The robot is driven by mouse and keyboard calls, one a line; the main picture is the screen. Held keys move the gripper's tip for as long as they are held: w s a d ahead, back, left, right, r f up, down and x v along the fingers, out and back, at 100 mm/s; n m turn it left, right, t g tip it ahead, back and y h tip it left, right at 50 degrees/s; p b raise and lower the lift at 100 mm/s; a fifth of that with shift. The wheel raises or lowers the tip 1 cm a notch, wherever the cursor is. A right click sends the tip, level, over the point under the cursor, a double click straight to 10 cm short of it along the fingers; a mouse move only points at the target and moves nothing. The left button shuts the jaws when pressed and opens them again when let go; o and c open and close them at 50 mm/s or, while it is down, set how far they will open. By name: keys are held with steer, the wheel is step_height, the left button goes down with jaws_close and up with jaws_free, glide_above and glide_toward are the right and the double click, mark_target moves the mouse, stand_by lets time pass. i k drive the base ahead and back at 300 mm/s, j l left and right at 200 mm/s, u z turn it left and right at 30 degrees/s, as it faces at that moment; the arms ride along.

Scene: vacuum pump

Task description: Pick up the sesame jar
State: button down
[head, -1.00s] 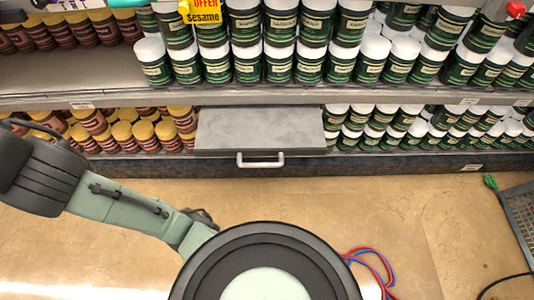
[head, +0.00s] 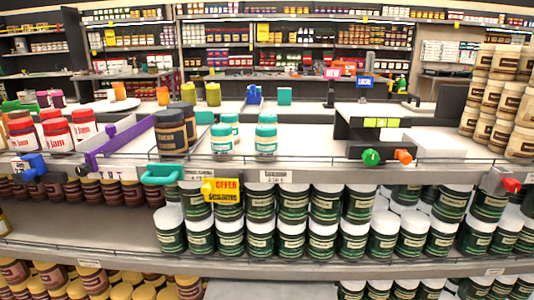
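Green jars with white lids (head: 260,238) stand in stacked rows on the middle shelf in the head view. A yellow offer sign (head: 222,190) hangs from the shelf edge in front of their left part; its lower word is hard to read now. White jars with teal lids (head: 266,140) and dark stacked jars (head: 171,133) stand on the top shelf above. The small jar labels are not legible, so I cannot tell which jar is sesame. My gripper is not in view.
Red jam jars (head: 57,136) and a purple bar (head: 115,145) are at the left of the top shelf. A black device with green and orange knobs (head: 375,135) stands right of centre. Brown-labelled jars (head: 497,100) are stacked far right. A thin rail runs along the shelf front.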

mark_target(266, 139)
steer(key=i+j+z, duration=0.1)
steer(key=i+z, duration=0.25)
steer(key=i+j+z, duration=0.1)
steer(key=z, duration=0.25)
steer(key=i+j+z, duration=0.35)
steer(key=k+l, duration=0.05)
steer(key=l, duration=0.05)
